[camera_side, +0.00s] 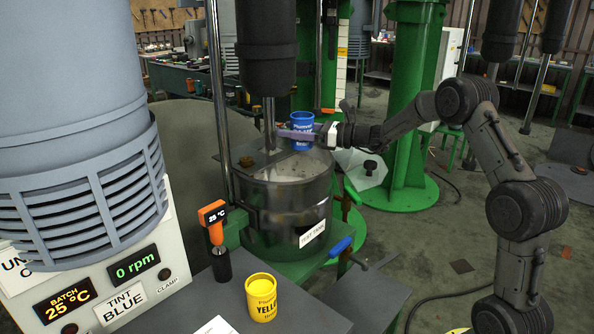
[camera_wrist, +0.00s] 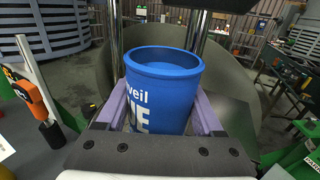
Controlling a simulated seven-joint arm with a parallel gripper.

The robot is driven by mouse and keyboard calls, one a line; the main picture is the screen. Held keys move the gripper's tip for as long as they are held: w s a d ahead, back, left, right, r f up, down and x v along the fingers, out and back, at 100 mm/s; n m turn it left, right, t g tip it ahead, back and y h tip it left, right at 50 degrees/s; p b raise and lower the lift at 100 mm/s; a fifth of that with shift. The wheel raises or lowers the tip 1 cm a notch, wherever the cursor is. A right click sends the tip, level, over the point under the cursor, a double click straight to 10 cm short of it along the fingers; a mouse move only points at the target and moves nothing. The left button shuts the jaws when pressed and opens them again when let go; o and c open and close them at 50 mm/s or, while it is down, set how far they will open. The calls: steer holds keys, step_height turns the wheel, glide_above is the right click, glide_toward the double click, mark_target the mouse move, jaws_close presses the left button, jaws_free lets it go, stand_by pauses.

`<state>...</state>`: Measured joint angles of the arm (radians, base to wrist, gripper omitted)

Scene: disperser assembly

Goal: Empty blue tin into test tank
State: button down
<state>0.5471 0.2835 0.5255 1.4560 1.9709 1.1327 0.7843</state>
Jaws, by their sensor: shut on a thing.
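The blue tin (camera_side: 302,124) is upright in my gripper (camera_side: 300,134), above the rear part of the test tank's lid. In the wrist view the blue tin (camera_wrist: 163,90) sits between the two purple fingers of my gripper (camera_wrist: 163,115), which is shut on it. The tin's open top shows blue contents near the rim. The test tank (camera_side: 290,205) is a metal drum with a "TEST TANK" label and a clear-looking lid. A mixer shaft runs down into its left part. I cannot tell exactly how high the tin is above the lid.
A yellow tin (camera_side: 261,297) stands on the grey bench (camera_side: 205,300) in front. An orange thermometer (camera_side: 213,222) stands in a black holder beside the tank. A control panel (camera_side: 95,275) reads 0 rpm and 25 °C. Vertical metal posts (camera_side: 219,90) rise close to the tank.

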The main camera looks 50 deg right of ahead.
steer(key=shift+w+d+f+n, duration=0.1)
steer(key=shift+d+f+n, duration=0.2)
steer(key=shift+n, duration=0.55)
steer(key=shift+d+f+n, duration=0.1)
steer(key=shift+f+n, duration=0.3)
steer(key=shift+n, duration=0.45)
steer(key=shift+a, duration=0.1)
steer(key=shift+f+n+g+h, duration=0.3)
steer(key=shift+f+n, duration=0.25)
steer(key=shift+n, duration=0.55)
steer(key=shift+r+n, duration=0.3)
steer(key=shift+n, duration=0.5)
steer(key=shift+d+f+n, duration=0.2)
steer(key=shift+f+n, duration=0.2)
steer(key=shift+n, duration=0.4)
stand_by(1.9)
steer(key=shift+r+n+h, duration=0.25)
steer(key=shift+n+h, duration=0.15)
steer(key=shift+n, duration=0.1)
stand_by(1.1)
